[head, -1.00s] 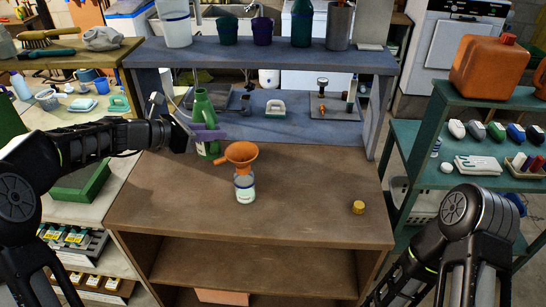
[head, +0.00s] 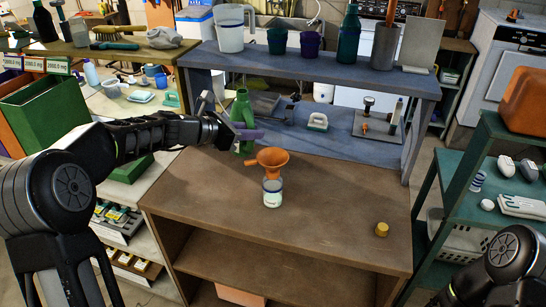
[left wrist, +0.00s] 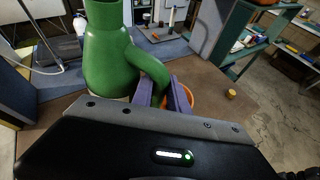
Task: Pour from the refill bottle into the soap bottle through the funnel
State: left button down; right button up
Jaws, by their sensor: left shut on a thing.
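The green refill bottle (head: 241,108) stands upright at the back left of the brown table (head: 330,215). My left gripper (head: 246,135) is shut on the refill bottle; in the left wrist view its purple fingers (left wrist: 164,97) close on the bottle's handle, and the green bottle (left wrist: 108,55) looks upright. The clear soap bottle (head: 272,192) stands on the table, to the front right of the refill bottle. The orange funnel (head: 272,160) sits in its mouth, its rim partly hidden behind my fingers in the left wrist view. Of my right arm only a link shows; its gripper is out of view.
A yellow cap (head: 381,229) lies on the table at right. Behind is a blue-grey shelf (head: 310,75) with a pitcher, cups and bottles on top. A green shelf (head: 455,180) stands at right.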

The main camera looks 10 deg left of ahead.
aim_at(241, 142)
pick_arm(q)
jog(key=shift+d+f+m+y, duration=0.15)
jog(key=shift+m+y, duration=0.65)
notch_tip(241, 142, down, 4)
jog(key=m+y+b, duration=0.2)
jog(key=b, duration=0.2)
jog(key=shift+t+b, duration=0.4)
jog(key=shift+w+a+m+t+y+b, duration=0.2)
jog(key=shift+a+m+t+y+b, duration=0.1)
jog(key=shift+a+m+y+b, duration=0.4)
jog(key=shift+w+a+f+m+t+y+b, duration=0.2)
jog(key=shift+a+m+y+b, duration=0.1)
jog(key=shift+a+m+b, duration=0.2)
jog(key=shift+w+a+f+m+t+y+b, duration=0.1)
jog(key=shift+w+a+m+y+b, duration=0.15)
jog(key=shift+a+m+b, duration=0.2)
jog(key=shift+w+a+f+m+t+y+b, duration=0.1)
jog(key=shift+a+f+m+t+y+b, duration=0.25)
jog(key=shift+b, duration=0.6)
jog(key=shift+a+r+m+t+y, duration=0.1)
jog(key=shift+r+m+t+y, duration=0.15)
jog(key=shift+r+m+y, duration=0.35)
dwell(3.0)
